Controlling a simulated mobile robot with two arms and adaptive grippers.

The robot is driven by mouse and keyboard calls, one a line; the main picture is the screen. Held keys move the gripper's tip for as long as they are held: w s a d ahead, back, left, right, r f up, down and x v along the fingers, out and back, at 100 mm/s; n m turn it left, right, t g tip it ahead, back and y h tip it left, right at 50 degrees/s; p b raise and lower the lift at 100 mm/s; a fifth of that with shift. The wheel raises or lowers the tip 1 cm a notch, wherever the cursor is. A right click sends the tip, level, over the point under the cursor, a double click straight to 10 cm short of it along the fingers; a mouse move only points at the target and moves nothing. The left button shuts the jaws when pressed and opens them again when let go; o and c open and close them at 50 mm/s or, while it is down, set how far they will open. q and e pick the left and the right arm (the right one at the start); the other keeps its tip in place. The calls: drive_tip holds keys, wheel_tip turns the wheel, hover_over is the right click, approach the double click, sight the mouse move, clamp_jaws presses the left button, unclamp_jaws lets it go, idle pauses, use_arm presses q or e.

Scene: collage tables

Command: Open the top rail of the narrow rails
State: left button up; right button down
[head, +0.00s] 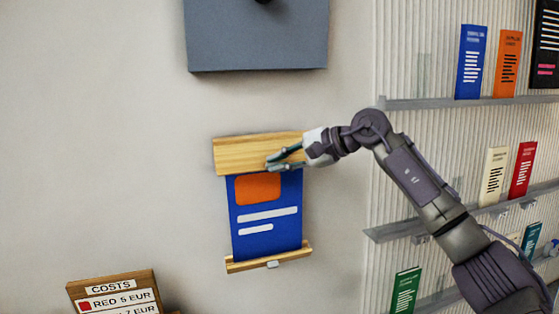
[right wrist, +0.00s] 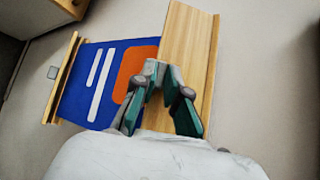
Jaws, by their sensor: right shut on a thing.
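The narrow rails hold a blue poster (head: 265,233) with an orange block and white bars on the wall. The wooden top rail (head: 240,155) shows a broad face along the poster's upper edge; it also shows in the right wrist view (right wrist: 185,40). The thin bottom rail (head: 292,252) has a small grey tab at its middle; it also shows in the right wrist view (right wrist: 62,80). My right gripper (head: 272,162) reaches in from the right and is shut on the top rail's lower edge; its fingers also show in the right wrist view (right wrist: 163,77). My left gripper is out of view.
A grey box (head: 257,40) is on the wall above the rails. Ribbed shelving with grey ledges (head: 450,103) and several upright leaflets stands at the right. A wooden costs board (head: 112,287) is at the lower left. The wall left of the poster is bare.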

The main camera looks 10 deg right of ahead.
idle(0.3)
drive_tip(key=c, duration=1.2)
unclamp_jaws()
drive_tip(key=v, duration=1.2)
